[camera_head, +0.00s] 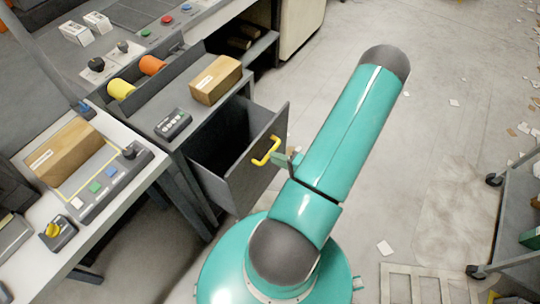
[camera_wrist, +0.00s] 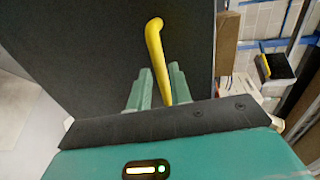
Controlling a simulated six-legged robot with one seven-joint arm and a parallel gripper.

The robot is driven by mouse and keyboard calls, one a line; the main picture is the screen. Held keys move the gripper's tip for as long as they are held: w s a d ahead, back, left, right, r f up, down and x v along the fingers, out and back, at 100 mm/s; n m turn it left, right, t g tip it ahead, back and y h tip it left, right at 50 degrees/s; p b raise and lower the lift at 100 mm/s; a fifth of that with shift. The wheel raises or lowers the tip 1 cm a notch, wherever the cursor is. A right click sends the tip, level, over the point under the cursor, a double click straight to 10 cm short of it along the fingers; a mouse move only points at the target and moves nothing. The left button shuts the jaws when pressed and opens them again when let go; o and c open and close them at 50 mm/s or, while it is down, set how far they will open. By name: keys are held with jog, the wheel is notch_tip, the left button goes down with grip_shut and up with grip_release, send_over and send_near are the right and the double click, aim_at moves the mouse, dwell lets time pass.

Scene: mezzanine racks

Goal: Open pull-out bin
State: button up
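The pull-out bin (camera_head: 252,178) is a dark grey drawer in the grey cabinet beside the workbench. It stands well out from the cabinet, and its dark inside shows from above. A bent yellow handle (camera_head: 266,151) sits on its front face. My gripper (camera_head: 279,158) is at the handle, in front of the bin. In the wrist view, the handle (camera_wrist: 155,45) runs down between the two green fingers of my gripper (camera_wrist: 158,88), with little gap on either side. The fingers look shut on it. The dark bin front (camera_wrist: 105,50) fills much of that view.
A cardboard box (camera_head: 216,80) and a button panel (camera_head: 173,124) lie on the cabinet top. A white workbench (camera_head: 128,178) stands at left. A wheeled cart (camera_head: 515,220) stands at right. The floor (camera_head: 430,130) between is mostly clear, with scattered paper scraps.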

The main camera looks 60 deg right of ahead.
jog(key=v, duration=1)
jog(key=w+a+r+n+g+y, duration=0.45)
jog(key=w+a+r, duration=0.2)
jog(key=r, duration=0.25)
jog(key=w+a+r+n+g+y, duration=0.4)
jog(key=w+a+r+n+g, duration=0.2)
jog(key=w+r, duration=0.2)
jog(key=w+a+r+n+h, duration=0.1)
jog(key=a+r+n+h, duration=0.6)
jog(key=a+r, duration=1.1)
notch_tip(320, 180, up, 3)
jog(key=shift+h, duration=1.05)
jog(key=shift+w+t, duration=0.1)
jog(key=shift+t, duration=0.15)
